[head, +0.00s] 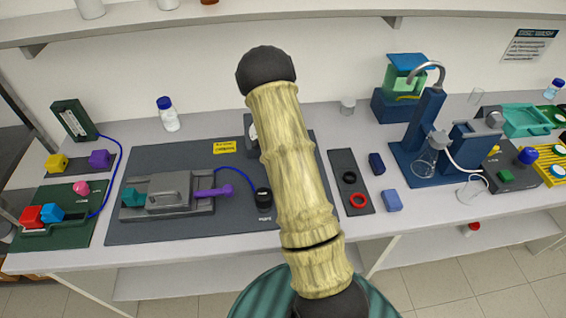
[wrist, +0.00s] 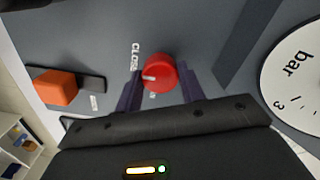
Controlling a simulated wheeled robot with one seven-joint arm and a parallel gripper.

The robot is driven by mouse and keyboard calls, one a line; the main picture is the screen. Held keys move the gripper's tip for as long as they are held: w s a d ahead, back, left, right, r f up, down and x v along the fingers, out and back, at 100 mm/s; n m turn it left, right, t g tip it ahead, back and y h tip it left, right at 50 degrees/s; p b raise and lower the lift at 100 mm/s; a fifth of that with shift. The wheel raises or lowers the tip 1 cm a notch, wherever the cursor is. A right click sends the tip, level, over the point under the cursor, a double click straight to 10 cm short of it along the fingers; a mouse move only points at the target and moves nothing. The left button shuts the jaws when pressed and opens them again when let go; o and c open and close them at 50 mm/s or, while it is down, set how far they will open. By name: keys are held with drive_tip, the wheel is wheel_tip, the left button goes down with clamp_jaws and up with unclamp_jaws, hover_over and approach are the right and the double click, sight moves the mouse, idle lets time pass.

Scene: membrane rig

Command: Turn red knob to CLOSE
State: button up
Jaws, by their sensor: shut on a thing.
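In the wrist view the red knob (wrist: 158,71) sits on a dark grey panel. A white mark on it points left and slightly down. The word CLOSE (wrist: 135,56) is printed beside the knob, to its left and slightly above the mark. Another small label below the knob is mostly covered. My gripper (wrist: 162,82) has one dark finger on each side of the knob and is shut on it. In the head view my arm hides both the gripper and the knob.
A white gauge marked "bar" (wrist: 297,75) is close on the right in the wrist view. An orange block (wrist: 56,87) is at left. In the head view, a grey fixture with a purple lever (head: 213,192) and a black knob (head: 263,197) are left of my arm.

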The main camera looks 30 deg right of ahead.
idle(0.3)
drive_tip(key=o, duration=1)
wheel_tip(320, 180, up, 18)
drive_tip(key=b, duration=0.3)
drive_tip(key=shift+f, duration=0.25)
drive_tip(key=s+a+n+t, duration=0.1)
drive_tip(key=s+a+n, duration=0.4)
drive_tip(key=s+a, duration=0.1)
drive_tip(key=s+a+f+n, duration=0.1)
drive_tip(key=s+a+n, duration=0.5)
drive_tip(key=s+a+n+t, duration=0.1)
drive_tip(key=s+a+n, duration=0.4)
drive_tip(key=s+n, duration=0.1)
drive_tip(key=shift+s+a+f+t, duration=0.3)
drive_tip(key=shift+s+a, duration=0.1)
drive_tip(key=shift+s, duration=0.15)
